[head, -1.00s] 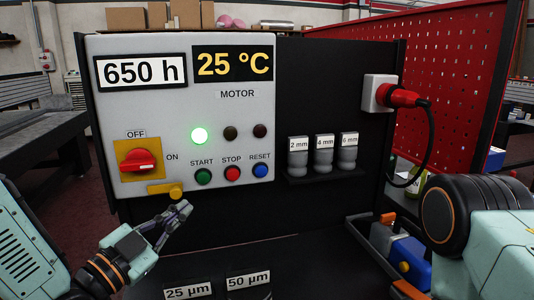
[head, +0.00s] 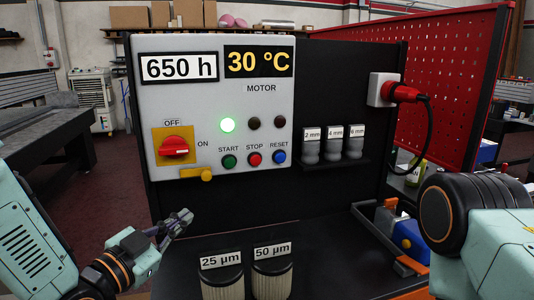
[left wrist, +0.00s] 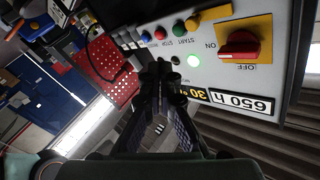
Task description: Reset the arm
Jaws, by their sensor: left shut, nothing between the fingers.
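My left arm comes in from the left in the head view. Its gripper (head: 182,220) is shut and empty, in front of and below the panel's lower left corner, apart from it. In the left wrist view the shut fingers (left wrist: 160,75) point toward the control panel. The grey control panel (head: 200,100) reads 650 h and 30 °C, with a green lamp (head: 227,125) lit. Its red rotary switch (head: 174,146) sits on a yellow plate, handle roughly horizontal. My right arm shows at the right edge; its gripper is out of view.
Two filters (head: 272,280) labelled 25 µm and 50 µm stand on the dark table at the front. Several small labelled bottles (head: 333,148) sit on a shelf. A red plug (head: 402,93) is in a white socket. A blue-and-orange item (head: 408,238) is at the right.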

